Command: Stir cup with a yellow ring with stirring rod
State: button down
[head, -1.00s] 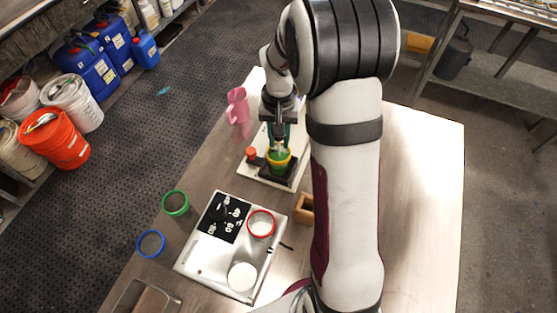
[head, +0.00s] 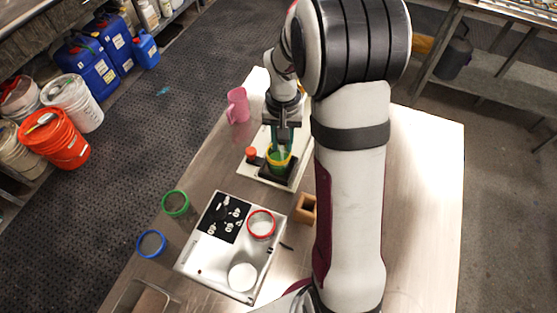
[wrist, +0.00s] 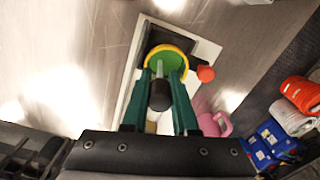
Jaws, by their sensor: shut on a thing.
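The cup with a yellow ring (head: 271,164) stands in a black holder on a white base plate, with green contents inside. It also shows in the wrist view (wrist: 184,56), open side towards the camera. My gripper (head: 283,145) is right above the cup, its green fingers pointing down. In the wrist view my gripper (wrist: 160,88) is shut on the stirring rod (wrist: 160,96) by its thick black end. The rod's thin pale part reaches over the green inside of the cup. How deep its tip sits is unclear.
A red knob (head: 251,153) is beside the cup on the base plate (head: 247,173). A pink jug (head: 238,106) stands behind left. A red-ringed cup (head: 261,224) is on a white device (head: 205,256); green-ringed (head: 176,203) and blue-ringed (head: 151,244) cups stand left. A wooden block (head: 305,208) is nearby.

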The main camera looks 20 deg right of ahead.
jog(key=shift+w+a, duration=0.1)
jog(key=shift+a, duration=0.35)
jog(key=shift+r, duration=3.75)
